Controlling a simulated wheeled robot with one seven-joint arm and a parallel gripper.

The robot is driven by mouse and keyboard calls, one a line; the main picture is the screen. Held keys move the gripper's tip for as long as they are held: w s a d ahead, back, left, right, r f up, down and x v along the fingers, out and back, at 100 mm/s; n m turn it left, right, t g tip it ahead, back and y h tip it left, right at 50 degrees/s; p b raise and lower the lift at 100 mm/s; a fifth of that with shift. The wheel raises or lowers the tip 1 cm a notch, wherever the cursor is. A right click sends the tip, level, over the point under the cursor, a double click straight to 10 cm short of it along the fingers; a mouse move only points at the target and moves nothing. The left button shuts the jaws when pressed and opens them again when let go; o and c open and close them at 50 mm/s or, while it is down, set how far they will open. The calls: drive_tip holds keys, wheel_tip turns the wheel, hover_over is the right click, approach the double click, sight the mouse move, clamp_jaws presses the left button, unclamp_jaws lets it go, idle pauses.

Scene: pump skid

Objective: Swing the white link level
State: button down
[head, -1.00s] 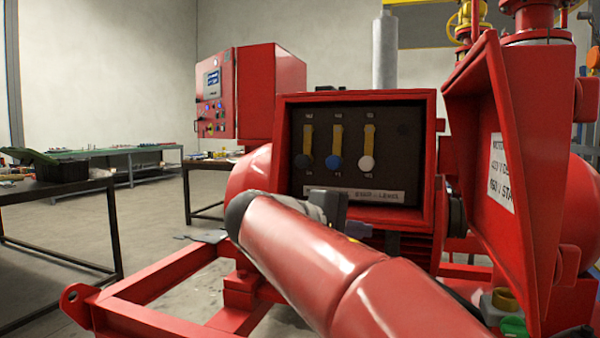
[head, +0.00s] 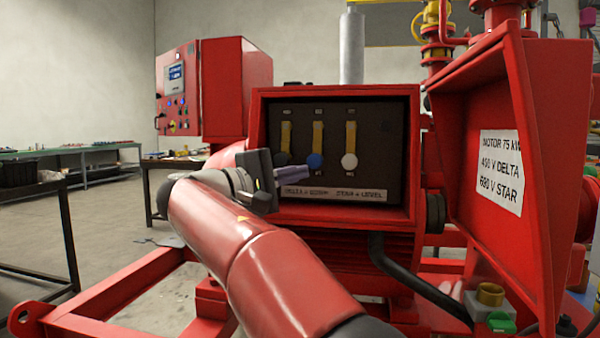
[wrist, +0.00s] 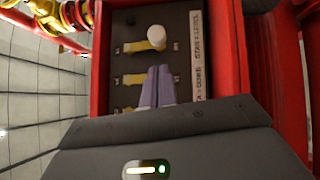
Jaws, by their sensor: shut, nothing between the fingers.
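The white link is a brass bar (head: 351,136) with a white knob (head: 349,161) at its lower end, at the right of three upright links in the open red box (head: 412,150). In the wrist view, turned sideways, the white knob (wrist: 156,38) is at the top. My gripper (head: 306,175) reaches into the box from the left, its pale purple fingers shut and empty. Their tips are just below the blue knob (head: 315,160), left of the white knob. In the wrist view the closed fingers (wrist: 157,70) point towards the white knob, apart from it, and hide the blue knob.
A label strip (head: 333,194) reads delta down, star level. A dark knob (head: 283,158) is partly behind my gripper. The box's red door (head: 500,235) stands open on the right, and the box walls surround the links. A black cable (head: 410,285) hangs below.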

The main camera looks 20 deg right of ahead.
approach(350, 145)
drive_tip(key=d+f, duration=0.3)
drive_tip(key=shift+w+d, duration=0.25)
drive_tip(key=shift+w, duration=0.05)
drive_tip(key=shift+f, duration=0.1)
